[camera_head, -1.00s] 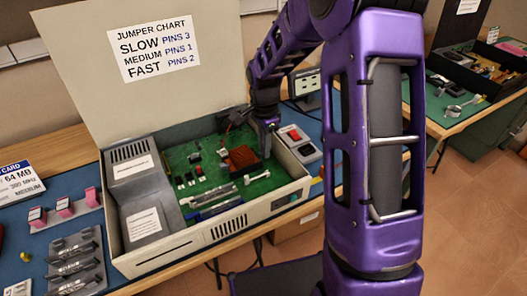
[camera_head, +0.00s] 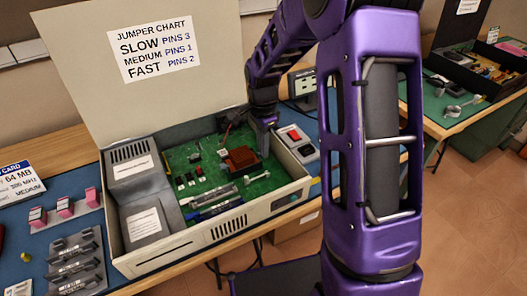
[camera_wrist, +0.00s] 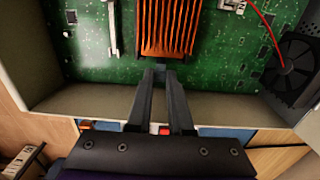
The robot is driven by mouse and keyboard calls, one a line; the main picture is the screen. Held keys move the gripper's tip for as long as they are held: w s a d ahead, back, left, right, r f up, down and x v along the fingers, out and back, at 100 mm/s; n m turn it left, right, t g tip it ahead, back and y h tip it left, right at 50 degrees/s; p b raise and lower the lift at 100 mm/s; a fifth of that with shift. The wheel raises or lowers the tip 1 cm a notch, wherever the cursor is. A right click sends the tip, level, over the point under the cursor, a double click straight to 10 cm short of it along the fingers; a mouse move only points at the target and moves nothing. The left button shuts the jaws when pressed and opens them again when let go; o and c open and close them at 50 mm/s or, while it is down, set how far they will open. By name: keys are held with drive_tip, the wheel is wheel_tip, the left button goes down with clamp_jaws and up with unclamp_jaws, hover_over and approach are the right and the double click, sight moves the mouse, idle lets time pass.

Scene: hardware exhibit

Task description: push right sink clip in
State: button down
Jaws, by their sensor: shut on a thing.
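The copper-coloured finned heat sink (camera_head: 241,160) sits on the green board (camera_head: 203,180) inside the open computer case. In the wrist view the sink (camera_wrist: 168,22) is at the top middle. My gripper (camera_head: 265,148) reaches down at the right side of the sink. In the wrist view my gripper's fingertips (camera_wrist: 160,68) come together at the sink's near edge. They are shut on what appears to be the right sink clip, which the fingers mostly hide.
The case wall (camera_wrist: 95,102) runs under my fingers in the wrist view. A white lever (camera_wrist: 113,28) and a dark fan (camera_wrist: 292,68) flank the sink. The raised lid (camera_head: 190,95) stands behind. A red-switch panel (camera_head: 297,140) lies right of the case.

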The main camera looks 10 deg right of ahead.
drive_tip(key=shift+s+a+r, duration=0.15)
drive_tip(key=shift+a+r, duration=0.3)
drive_tip(key=shift+a, duration=0.15)
idle(0.8)
drive_tip(key=c, duration=1.1)
unclamp_jaws()
drive_tip(key=shift+d+r, duration=0.1)
drive_tip(key=r+p, duration=0.2)
drive_tip(key=r, duration=0.1)
drive_tip(key=r+p, duration=0.3)
drive_tip(key=shift+d+r, duration=0.2)
drive_tip(key=shift+r, duration=0.15)
